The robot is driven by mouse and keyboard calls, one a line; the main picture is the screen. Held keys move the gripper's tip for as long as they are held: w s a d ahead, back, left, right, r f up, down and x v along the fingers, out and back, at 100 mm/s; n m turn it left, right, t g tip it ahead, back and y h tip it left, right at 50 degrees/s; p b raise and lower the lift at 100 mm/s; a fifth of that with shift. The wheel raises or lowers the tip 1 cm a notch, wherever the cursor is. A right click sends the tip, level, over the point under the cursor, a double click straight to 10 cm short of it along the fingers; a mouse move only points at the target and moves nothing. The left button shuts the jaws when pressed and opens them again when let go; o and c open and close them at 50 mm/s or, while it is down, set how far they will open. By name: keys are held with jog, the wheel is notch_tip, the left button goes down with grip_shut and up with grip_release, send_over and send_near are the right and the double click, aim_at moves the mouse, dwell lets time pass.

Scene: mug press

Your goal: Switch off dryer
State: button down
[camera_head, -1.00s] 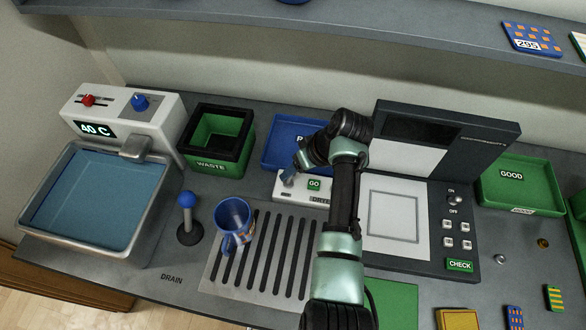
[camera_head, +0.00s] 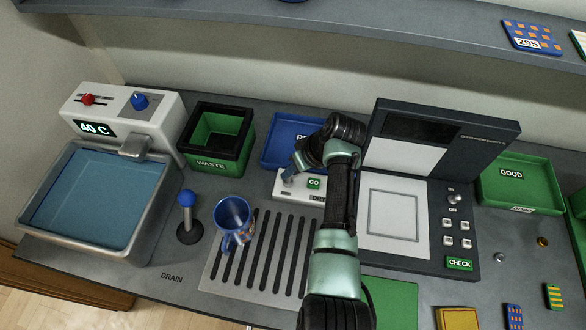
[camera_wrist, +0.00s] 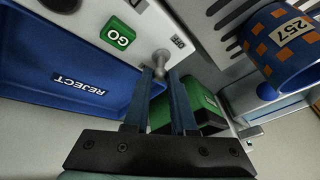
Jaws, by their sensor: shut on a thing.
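The dryer (camera_head: 285,189) is a white box with a green GO button (camera_head: 314,183) on its top, behind the slotted drain plate. It also shows in the wrist view (camera_wrist: 85,25), where a small grey metal switch lever (camera_wrist: 161,57) stands beside the GO button (camera_wrist: 117,34). My gripper (camera_wrist: 161,72) has its two blue fingers on either side of this lever and is shut on it. In the head view my gripper (camera_head: 289,178) is at the left end of the dryer, and my arm hides the dryer's right part and much of its label.
A blue mug (camera_head: 234,214) stands on the drain plate (camera_head: 222,284); it shows orange squares and 257 in the wrist view (camera_wrist: 285,45). The blue REJECT tray (camera_head: 278,155) and green WASTE bin (camera_head: 207,162) are behind. The press (camera_head: 462,155) stands right of my arm.

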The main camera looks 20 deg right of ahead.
jog(key=shift+s, duration=0.1)
jog(key=shift+s+a+t+h+p, duration=0.3)
jog(key=shift+t+h+p, duration=0.2)
jog(key=shift+t+p, duration=0.1)
jog(key=shift+s+a+f+n+t+h, duration=0.15)
jog(key=shift+s+n+t+h, duration=0.15)
jog(key=shift+t, duration=0.2)
jog(key=t+b, duration=0.1)
jog(key=s+t+h+b, duration=0.1)
jog(key=shift+a+f+n+b, duration=0.3)
jog(key=shift+s+a+t+h+b, duration=0.15)
jog(key=shift+t+h+b, duration=0.25)
jog(key=shift+t+b, duration=0.4)
jog(key=shift+r, duration=0.1)
jog(key=c, duration=0.7)
grip_release()
jog(key=shift+c, duration=0.2)
